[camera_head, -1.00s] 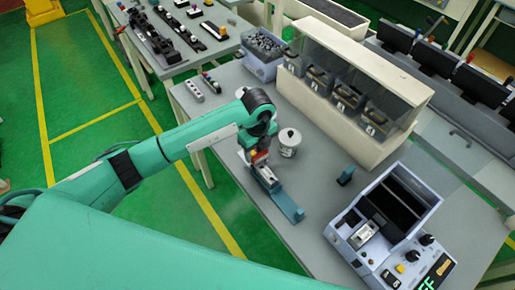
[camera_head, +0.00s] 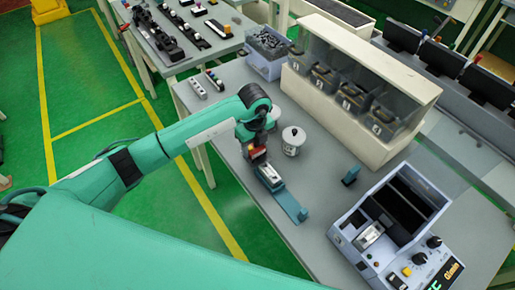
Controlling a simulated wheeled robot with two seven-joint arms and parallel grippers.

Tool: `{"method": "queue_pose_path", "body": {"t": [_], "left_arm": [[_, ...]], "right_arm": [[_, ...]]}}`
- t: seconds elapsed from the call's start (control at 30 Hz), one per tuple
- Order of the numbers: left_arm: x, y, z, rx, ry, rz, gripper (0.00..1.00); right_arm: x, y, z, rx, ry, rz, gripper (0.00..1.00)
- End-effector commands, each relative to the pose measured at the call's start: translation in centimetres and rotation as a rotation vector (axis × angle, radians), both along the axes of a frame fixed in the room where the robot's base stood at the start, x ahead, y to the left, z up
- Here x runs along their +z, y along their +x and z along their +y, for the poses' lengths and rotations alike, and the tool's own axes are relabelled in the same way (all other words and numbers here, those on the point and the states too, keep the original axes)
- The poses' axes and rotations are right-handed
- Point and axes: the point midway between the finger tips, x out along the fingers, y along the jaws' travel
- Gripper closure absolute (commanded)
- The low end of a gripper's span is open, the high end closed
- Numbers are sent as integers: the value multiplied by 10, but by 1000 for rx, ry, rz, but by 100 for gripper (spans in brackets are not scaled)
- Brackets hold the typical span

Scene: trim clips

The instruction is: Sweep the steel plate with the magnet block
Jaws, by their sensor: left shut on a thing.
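My left gripper (camera_head: 256,155) is at the left end of a teal holder (camera_head: 293,206) on the grey table. It is shut on a small red and orange block, which I take to be the magnet block (camera_head: 257,151); the fingers hide much of it. A small light metallic piece, apparently the steel plate (camera_head: 271,176), lies on the holder just below and right of the gripper. I cannot tell whether the block touches the plate. My right gripper is not in view.
A white lidded pot (camera_head: 293,140) stands close right of the gripper. A white rack with bins (camera_head: 345,105) stands behind. A grey console (camera_head: 390,230) is at the front right, with a small teal stand (camera_head: 351,175) near it. Table between holder and console is clear.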

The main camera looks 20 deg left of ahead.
Motion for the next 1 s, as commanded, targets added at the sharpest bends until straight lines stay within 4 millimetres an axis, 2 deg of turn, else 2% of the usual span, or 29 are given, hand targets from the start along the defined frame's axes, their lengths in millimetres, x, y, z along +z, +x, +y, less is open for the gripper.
{"method": "queue_pose_path", "body": {"t": [0.4,1.0], "left_arm": [[0,13,17,0,0,-1,75],[32,13,17,0,1,-1,75]], "right_arm": [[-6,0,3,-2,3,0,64],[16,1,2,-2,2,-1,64]]}}
